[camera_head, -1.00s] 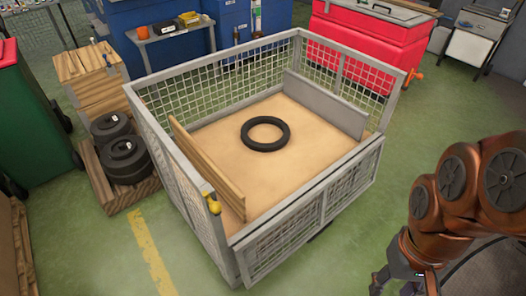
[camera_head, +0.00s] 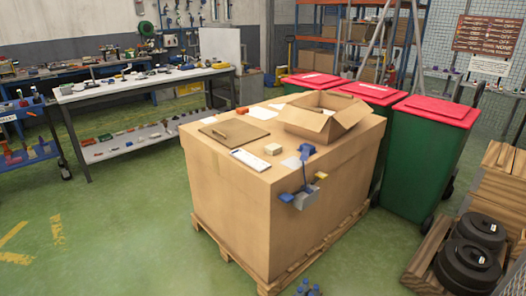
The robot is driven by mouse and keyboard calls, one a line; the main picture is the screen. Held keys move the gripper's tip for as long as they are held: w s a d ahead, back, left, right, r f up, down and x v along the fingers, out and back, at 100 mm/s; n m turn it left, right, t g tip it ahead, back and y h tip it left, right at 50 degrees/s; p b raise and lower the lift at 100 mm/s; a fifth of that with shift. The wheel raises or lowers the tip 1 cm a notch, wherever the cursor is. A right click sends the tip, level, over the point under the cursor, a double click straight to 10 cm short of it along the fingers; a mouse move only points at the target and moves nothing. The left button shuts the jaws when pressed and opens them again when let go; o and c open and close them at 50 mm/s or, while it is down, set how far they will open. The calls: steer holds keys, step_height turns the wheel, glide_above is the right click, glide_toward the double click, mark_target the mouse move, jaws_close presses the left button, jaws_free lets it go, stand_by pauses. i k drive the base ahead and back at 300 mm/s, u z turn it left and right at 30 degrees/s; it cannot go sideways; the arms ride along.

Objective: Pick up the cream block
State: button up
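A small cream block (camera_head: 273,149) lies on top of a large cardboard box (camera_head: 225,190), which stands on a wooden pallet (camera_head: 228,256). The block is near the middle of the box top, just right of a white keypad-like item (camera_head: 249,160) and left of some white paper (camera_head: 291,163). It looks clear of both. My gripper is not in this view, so its state and its distance from the block do not show.
An open carton (camera_head: 318,122) and a brown board (camera_head: 233,132) share the box top. A blue-and-grey holder (camera_head: 303,190) juts from the box's edge. Green bins (camera_head: 424,160) stand close at right, black weights (camera_head: 468,262) nearer. Green floor at left is open.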

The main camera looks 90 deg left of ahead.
mark_target(273, 149)
steer(key=u, duration=3.6)
steer(key=i, duration=3.15)
steer(key=z, duration=0.85)
